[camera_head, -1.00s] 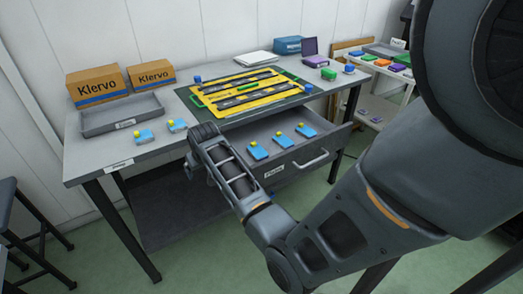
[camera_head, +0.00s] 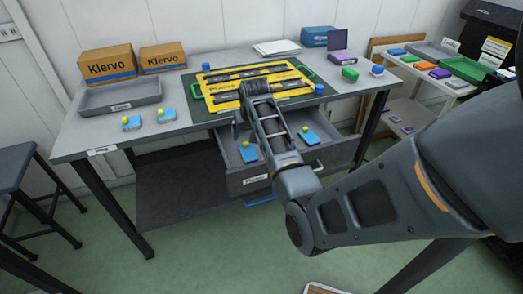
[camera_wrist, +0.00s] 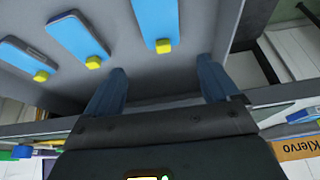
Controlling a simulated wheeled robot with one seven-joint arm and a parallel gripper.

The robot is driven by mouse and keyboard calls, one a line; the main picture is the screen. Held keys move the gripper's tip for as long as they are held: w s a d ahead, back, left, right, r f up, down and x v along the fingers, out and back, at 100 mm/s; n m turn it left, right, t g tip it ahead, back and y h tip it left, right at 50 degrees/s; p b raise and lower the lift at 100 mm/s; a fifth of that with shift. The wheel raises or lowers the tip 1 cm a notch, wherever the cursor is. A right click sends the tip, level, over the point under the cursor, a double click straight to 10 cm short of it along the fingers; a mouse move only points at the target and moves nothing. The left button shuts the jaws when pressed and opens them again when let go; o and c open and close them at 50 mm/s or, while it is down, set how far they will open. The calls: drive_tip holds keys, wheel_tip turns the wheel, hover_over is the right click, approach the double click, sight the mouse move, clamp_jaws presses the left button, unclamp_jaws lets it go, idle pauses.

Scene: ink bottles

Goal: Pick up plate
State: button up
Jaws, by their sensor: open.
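In the head view, one plate (camera_head: 249,154) lies at the left in the open drawer (camera_head: 228,158) and another (camera_head: 309,137) at the right. My arm largely hides the middle of the drawer. The wrist view shows three plates in the drawer, including one nearest my gripper (camera_wrist: 155,20). My gripper (camera_wrist: 160,86) is open over the drawer, with nothing held between its dark blue fingers.
A yellow board (camera_head: 222,88) lies on a green mat behind the drawer. A grey tray (camera_head: 120,97) and two Klervo boxes (camera_head: 108,65) stand at the left. The drawer's walls surround the plates. A side shelf (camera_head: 425,75) with coloured items stands at the right.

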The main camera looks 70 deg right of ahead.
sight(246, 143)
drive_tip(key=shift+d+f, duration=0.2)
drive_tip(key=shift+f, duration=0.1)
drive_tip(key=shift+x, duration=0.85)
drive_tip(key=shift+w+x, duration=0.15)
drive_tip(key=shift+x, duration=1.2)
drive_tip(key=shift+w+x, duration=0.15)
drive_tip(key=shift+x, duration=1.2)
drive_tip(key=shift+a, duration=0.25)
drive_tip(key=c, duration=1.2)
